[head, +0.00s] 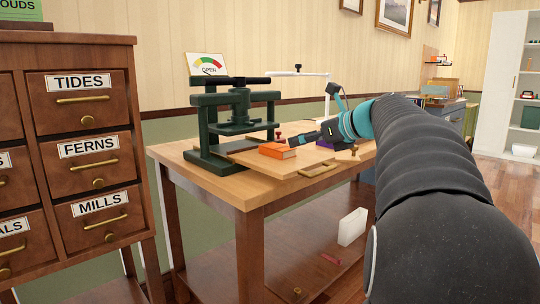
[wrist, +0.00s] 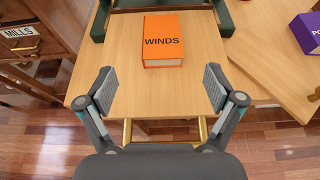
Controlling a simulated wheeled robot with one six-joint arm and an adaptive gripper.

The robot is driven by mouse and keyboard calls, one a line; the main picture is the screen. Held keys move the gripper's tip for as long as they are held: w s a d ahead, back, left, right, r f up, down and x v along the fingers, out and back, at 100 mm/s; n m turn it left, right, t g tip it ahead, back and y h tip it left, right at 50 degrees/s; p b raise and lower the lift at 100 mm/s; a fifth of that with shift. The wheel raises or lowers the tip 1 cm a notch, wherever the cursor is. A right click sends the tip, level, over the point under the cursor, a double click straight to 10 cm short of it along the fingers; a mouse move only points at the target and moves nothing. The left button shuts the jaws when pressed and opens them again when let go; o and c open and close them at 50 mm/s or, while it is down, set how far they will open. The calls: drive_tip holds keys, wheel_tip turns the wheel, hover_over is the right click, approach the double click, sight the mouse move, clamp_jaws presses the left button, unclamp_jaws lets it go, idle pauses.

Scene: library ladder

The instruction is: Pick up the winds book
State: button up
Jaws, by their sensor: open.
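The winds book is orange with dark lettering reading WINDS. It lies flat on a light wooden board, and in the wrist view the book (wrist: 163,42) is at the top centre. In the head view the orange book (head: 277,150) lies in front of the green press. My gripper (wrist: 160,90) is open and empty above the board's front edge. Its fingers are spread wider than the book, which lies ahead of them, apart from both pads. In the head view my gripper (head: 305,137) is small and partly hidden by my arm.
The green book press (head: 235,115) stands behind the book; its base (wrist: 224,18) flanks the board. A purple book (wrist: 308,32) lies to the right. A brass handle (head: 318,170) sits at the board's front. The labelled drawer cabinet (head: 88,145) stands left of the table.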

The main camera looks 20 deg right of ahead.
sight(276, 146)
drive_tip(key=x, duration=0.6)
drive_tip(key=shift+w+a+f+b, duration=0.1)
drive_tip(key=shift+w+f+b, duration=0.1)
drive_tip(key=shift+b, duration=0.1)
drive_tip(key=shift+r+b+x, duration=0.1)
drive_tip(key=shift+b+x, duration=0.1)
drive_tip(key=shift+x, duration=1.15)
drive_tip(key=shift+r+b+x, duration=0.15)
drive_tip(key=shift+b+x, duration=0.05)
drive_tip(key=shift+x, duration=1.2)
drive_tip(key=shift+w, duration=0.1)
drive_tip(key=c, duration=1.3)
